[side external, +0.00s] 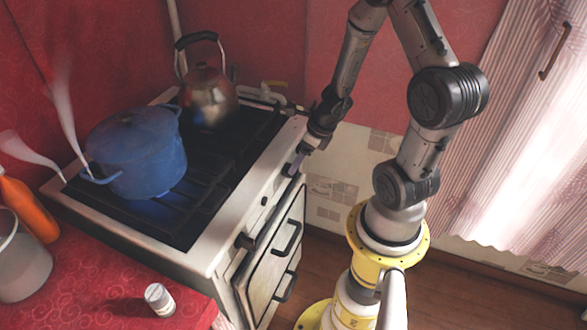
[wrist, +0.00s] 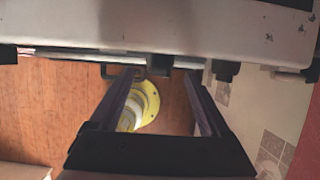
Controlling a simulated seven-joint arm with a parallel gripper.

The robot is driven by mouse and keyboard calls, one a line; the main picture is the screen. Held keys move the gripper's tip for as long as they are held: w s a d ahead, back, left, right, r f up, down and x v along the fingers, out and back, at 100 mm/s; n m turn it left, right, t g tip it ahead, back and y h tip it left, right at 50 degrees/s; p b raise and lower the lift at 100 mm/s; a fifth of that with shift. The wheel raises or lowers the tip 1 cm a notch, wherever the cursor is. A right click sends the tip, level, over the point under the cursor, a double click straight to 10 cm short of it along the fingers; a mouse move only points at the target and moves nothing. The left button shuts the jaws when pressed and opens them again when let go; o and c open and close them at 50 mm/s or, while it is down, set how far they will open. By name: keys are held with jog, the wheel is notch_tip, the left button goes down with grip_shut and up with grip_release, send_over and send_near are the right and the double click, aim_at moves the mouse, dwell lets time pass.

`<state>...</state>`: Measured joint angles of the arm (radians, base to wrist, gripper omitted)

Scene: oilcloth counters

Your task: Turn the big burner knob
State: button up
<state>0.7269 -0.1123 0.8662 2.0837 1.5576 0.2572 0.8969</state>
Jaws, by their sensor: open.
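The stove (side external: 215,258) has a row of dark knobs along its white front panel. A larger-looking dark knob (side external: 245,241) sits toward the near end of the panel, and a smaller one (side external: 264,201) sits farther along. My gripper (side external: 294,168) is at the far end of the front panel, close to it. In the wrist view my gripper (wrist: 160,74) is open, its two fingers apart and pointing at the panel. A dark knob (wrist: 160,63) shows between the fingertips, and I cannot tell whether they touch it. I cannot tell which knob this is.
A blue pot (side external: 140,155) stands on a burner with a blue flame under it, and a kettle (side external: 208,98) stands at the back. Oven handles (side external: 287,238) stick out below the panel. A white jar (side external: 160,299) and an orange bottle (side external: 28,208) are on the red counter.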

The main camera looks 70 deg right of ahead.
jog(key=shift+x, duration=2.55)
grip_shut()
